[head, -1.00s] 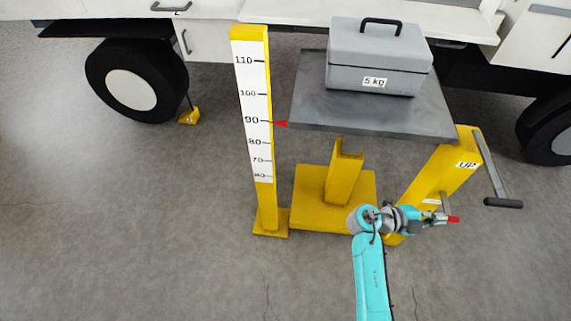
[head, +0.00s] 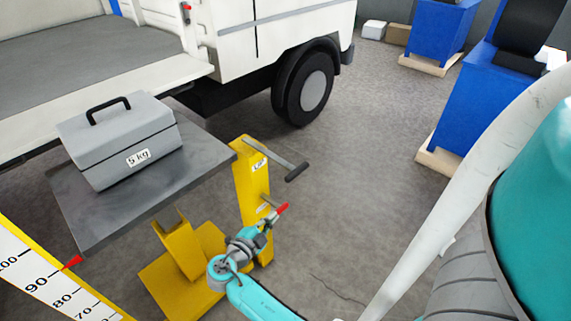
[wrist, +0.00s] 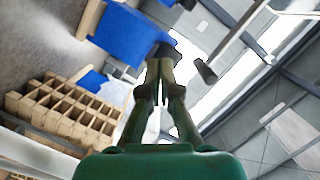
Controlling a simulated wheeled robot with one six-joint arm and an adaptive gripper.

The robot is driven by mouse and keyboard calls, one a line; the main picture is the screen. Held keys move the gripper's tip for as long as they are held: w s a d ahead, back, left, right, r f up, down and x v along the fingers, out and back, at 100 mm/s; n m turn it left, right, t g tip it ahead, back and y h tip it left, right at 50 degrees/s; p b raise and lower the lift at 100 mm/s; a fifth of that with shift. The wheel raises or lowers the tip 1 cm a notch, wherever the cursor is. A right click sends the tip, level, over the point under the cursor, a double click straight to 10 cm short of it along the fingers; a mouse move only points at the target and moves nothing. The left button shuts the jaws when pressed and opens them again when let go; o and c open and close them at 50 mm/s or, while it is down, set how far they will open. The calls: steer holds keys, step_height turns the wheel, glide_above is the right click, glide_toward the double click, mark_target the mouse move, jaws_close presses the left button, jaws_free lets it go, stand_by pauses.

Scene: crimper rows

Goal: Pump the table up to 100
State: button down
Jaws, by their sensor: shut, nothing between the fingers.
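The grey lift table (head: 205,150) stands on a yellow base and bears a grey box (head: 120,145) marked 5 kg. Its red pointer (head: 72,263) is at about 90 on the white scale (head: 40,275); the scale is partly cut off. A pump lever (head: 275,158) with a black grip sticks out of the yellow column marked UP. My gripper (head: 272,219) is low, in front of the column and below the lever. In the wrist view my gripper (wrist: 161,85) is shut and empty, with the black grip (wrist: 206,71) apart from it to the right.
A red-tipped part (head: 282,209) shows beside my gripper; I cannot tell what it belongs to. A white truck (head: 230,45) stands behind the table. Blue machines (head: 470,105) stand at the right. Wooden crates (wrist: 65,115) show in the wrist view. The floor right of the column is clear.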

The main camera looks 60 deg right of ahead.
step_height(320, 180, up, 19)
steer(key=w+d+n+g+y, duration=0.1)
steer(key=w+d+n+g, duration=0.1)
steer(key=n, duration=0.8)
steer(key=shift+w+d+f+g+y, duration=0.15)
steer(key=shift+w+d+g+y, duration=0.2)
steer(key=shift+g, duration=0.35)
steer(key=shift+s, duration=0.15)
glide_above(292, 172)
steer(key=shift+w+d+f, duration=0.1)
steer(key=shift+w+f, duration=0.05)
steer(key=shift+f, duration=0.5)
steer(key=shift+w+f, duration=0.1)
steer(key=shift+f, duration=0.5)
steer(key=shift+s+a+f, duration=0.1)
steer(key=shift+a+f, duration=0.1)
steer(key=shift+f, duration=1.05)
steer(key=shift+s+f, duration=0.15)
steer(key=shift+f, duration=0.55)
steer(key=shift+f, duration=0.1)
